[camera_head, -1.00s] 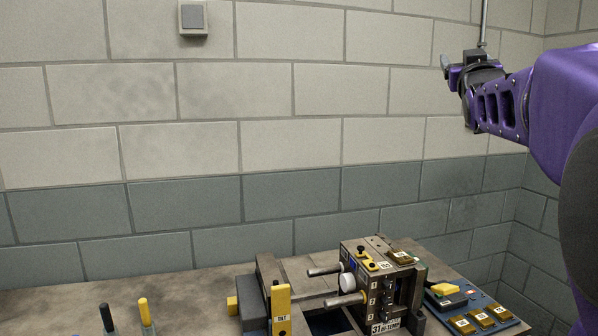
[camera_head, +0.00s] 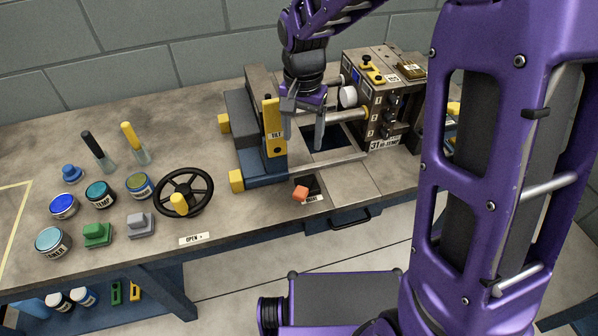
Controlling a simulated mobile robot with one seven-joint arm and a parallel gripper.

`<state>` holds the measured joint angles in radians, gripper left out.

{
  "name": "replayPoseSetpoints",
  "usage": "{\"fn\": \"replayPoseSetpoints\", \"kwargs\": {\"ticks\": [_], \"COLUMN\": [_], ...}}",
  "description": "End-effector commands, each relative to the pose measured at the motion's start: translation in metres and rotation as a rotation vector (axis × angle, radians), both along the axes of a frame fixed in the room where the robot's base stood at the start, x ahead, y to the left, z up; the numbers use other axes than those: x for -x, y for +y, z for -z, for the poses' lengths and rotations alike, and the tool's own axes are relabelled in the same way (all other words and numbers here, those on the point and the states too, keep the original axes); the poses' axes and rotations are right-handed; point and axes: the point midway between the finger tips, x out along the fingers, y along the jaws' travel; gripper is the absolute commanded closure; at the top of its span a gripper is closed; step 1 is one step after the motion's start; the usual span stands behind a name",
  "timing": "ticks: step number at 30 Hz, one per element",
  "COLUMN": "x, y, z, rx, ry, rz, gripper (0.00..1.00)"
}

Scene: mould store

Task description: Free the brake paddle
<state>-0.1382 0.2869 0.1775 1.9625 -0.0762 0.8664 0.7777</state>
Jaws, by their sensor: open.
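A small orange block (camera_head: 301,193) sits on a dark mount at the bench's front edge, above a small white label I cannot read clearly. It looks like the brake paddle; whether anything holds it down cannot be told. My gripper (camera_head: 304,138) points down with its two fingers apart and nothing seen between them.
The two-part press has a dark left block (camera_head: 242,120) and a right mould block (camera_head: 378,95), joined by rods. A black handwheel (camera_head: 183,190) stands left of the orange block. Several jars and two upright handles fill the bench's left. A drawer handle (camera_head: 350,219) sits below the front edge.

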Motion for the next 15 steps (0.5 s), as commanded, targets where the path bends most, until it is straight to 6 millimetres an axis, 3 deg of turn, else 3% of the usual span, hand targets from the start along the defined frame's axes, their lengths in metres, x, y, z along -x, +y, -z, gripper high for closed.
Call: {"fn": "replayPoseSetpoints", "kwargs": {"ticks": [3, 8, 15], "x": [0.010, 0.011, 0.011], "y": [0.003, 0.004, 0.004], "z": [0.007, 0.026, 0.078], "rx": [0.002, 0.003, 0.003], "ry": [0.036, 0.040, 0.038], "rz": [0.000, -0.002, -0.003], "gripper": [0.28, 0.28, 0.28]}}
